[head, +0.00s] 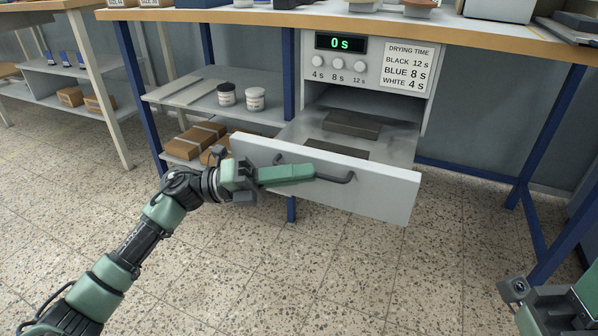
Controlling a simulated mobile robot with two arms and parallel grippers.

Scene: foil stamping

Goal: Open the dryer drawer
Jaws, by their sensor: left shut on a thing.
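The dryer (313,62) hangs under the workbench, its display reading "0 s" above three round buttons. Its drawer (385,185) is pulled out toward me, with the inside visible from above. A dark flat block (344,124) lies inside, and a dark recessed patch shows nearer the front panel. A dark bar handle (338,179) runs along the drawer front. My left gripper (300,174) is shut on the handle near its middle-left; its fingers hide part of the bar. My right gripper (520,291) is only partly in view at the lower right, away from the drawer; its fingertips are not clear.
A label of drying times (408,68) is beside the display. A shelf left of the dryer holds two jars (255,98), with brown boxes (194,141) below. Blue table legs (550,145) stand at right. The speckled floor in front of the drawer is clear.

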